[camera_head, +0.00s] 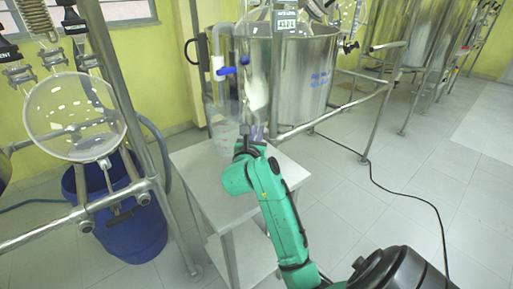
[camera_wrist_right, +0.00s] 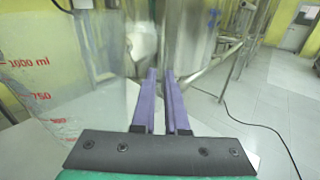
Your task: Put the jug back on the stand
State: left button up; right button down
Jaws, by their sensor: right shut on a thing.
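The jug (camera_head: 224,128) is clear, and in the wrist view its wall (camera_wrist_right: 60,70) with red volume marks fills the left side. It looks upright, over the back part of the small pale stand (camera_head: 212,180). I cannot tell whether its base touches the top. My right gripper (camera_head: 256,132) is at the jug's right side. In the wrist view its purple fingers (camera_wrist_right: 163,88) are close together, shut on the jug, by what seems its clear handle, which is hard to make out. My left gripper is not in view.
A large steel vessel (camera_head: 300,75) stands behind the stand, with a metal rail frame (camera_head: 365,105) to its right. A glass reactor (camera_head: 72,115) on a pipe frame and a blue drum (camera_head: 125,225) are at the left. A black cable (camera_head: 425,200) crosses the otherwise open floor at right.

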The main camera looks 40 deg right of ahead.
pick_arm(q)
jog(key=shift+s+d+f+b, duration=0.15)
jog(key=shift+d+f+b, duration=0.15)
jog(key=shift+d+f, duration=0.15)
pick_arm(e)
notch_tip(320, 180, down, 5)
jog(key=shift+r, duration=0.1)
jog(key=shift+a, duration=0.1)
jog(key=c, duration=0.9)
grip_release()
jog(key=shift+c, duration=0.2)
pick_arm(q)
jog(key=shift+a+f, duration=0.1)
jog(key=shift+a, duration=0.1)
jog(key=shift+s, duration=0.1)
